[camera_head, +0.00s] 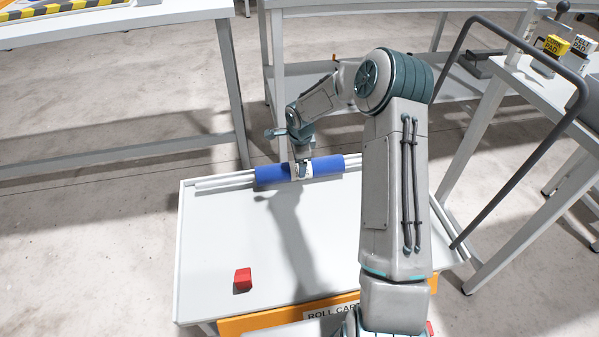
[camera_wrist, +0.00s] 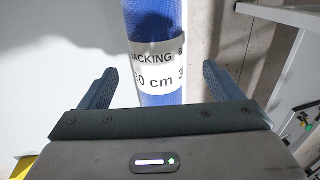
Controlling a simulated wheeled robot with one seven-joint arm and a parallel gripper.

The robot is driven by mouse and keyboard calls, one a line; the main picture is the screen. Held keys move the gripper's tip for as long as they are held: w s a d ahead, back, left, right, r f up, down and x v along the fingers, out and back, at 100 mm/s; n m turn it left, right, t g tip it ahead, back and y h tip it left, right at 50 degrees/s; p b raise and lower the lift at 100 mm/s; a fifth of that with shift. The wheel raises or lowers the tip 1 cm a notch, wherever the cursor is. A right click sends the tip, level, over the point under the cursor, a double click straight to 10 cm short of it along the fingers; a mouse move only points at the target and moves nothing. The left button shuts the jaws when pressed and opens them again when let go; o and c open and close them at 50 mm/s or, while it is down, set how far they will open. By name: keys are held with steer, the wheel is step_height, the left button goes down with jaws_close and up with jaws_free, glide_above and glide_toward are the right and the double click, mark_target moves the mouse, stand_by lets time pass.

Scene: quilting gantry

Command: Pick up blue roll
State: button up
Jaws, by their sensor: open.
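The blue roll (camera_head: 272,175) lies on its side near the far edge of the white cart top (camera_head: 225,240), with a white label around its middle. In the wrist view the blue roll (camera_wrist: 160,20) runs up the picture between my two fingers, and its label reads in part "ACKING" and "60 cm". My gripper (camera_head: 302,170) is over the roll's middle, at the label. In the wrist view my gripper (camera_wrist: 160,88) is open, with one finger on each side of the roll and a gap to each. Whether the fingertips reach below the roll's top is hard to tell.
Pale rails (camera_head: 222,183) lie along the cart's far edge by the roll. A red block (camera_head: 243,280) sits on the cart at the near left. A bent grey handle (camera_head: 530,165) rises at the right. Tables stand behind and to the right. The cart's middle is clear.

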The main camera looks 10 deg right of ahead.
mark_target(296, 165)
steer(key=f, duration=0.1)
steer(key=f+b, duration=0.1)
steer(key=f, duration=0.3)
steer(key=shift+w+a+b, duration=0.3)
steer(key=shift+a+b, duration=0.05)
steer(key=shift+r, duration=0.1)
steer(key=c, duration=1.4)
steer(key=shift+c, duration=0.4)
steer(key=shift+r, duration=0.1)
